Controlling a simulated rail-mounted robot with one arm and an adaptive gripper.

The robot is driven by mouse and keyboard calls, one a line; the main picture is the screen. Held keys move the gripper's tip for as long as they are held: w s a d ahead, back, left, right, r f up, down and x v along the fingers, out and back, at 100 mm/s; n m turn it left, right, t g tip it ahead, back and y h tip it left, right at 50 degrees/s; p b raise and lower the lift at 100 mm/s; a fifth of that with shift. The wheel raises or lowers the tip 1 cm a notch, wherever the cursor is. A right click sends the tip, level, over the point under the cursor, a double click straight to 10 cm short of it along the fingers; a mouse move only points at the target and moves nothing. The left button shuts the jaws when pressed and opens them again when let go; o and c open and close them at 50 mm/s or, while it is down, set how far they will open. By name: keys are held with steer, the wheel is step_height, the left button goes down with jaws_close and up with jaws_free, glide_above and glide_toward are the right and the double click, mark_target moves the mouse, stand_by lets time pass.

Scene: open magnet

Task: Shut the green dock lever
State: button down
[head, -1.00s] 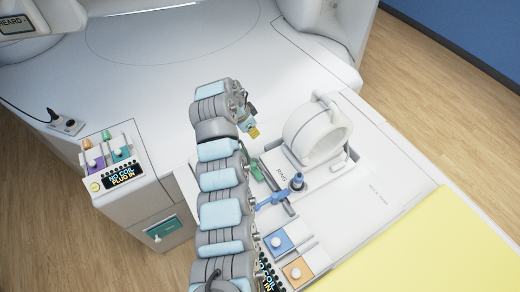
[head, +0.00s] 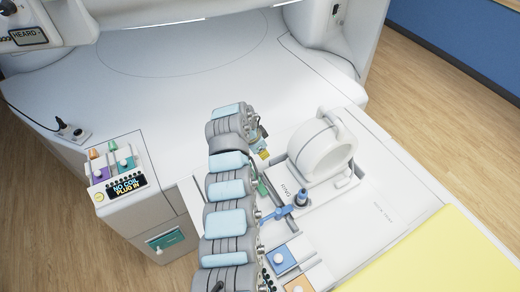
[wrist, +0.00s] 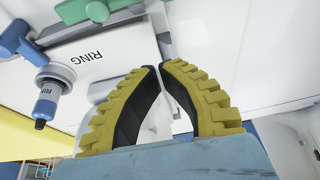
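The green dock lever (head: 262,187) lies at the left edge of the white ring's dock plate, partly hidden by my arm in the head view.
The white ring coil (head: 325,148) stands on its plate right of my gripper. A blue lever (head: 276,214) and blue-grey plug (head: 301,199) are near the plate's front. A box with a NO COIL PLUG IN display (head: 125,187) is at left. The white table beyond is clear.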

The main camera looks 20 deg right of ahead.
mark_target(256, 179)
steer(key=shift+x, duration=2.65)
steer(key=shift+s+a+f+p, duration=0.1)
steer(key=shift+a+f+p, duration=0.15)
steer(key=shift+a, duration=0.75)
steer(key=shift+s+a+f+p, duration=0.1)
steer(key=shift+a+f+p, duration=0.1)
steer(key=shift+a, duration=0.8)
steer(key=shift+a+n, duration=0.1)
steer(key=shift+n, duration=0.2)
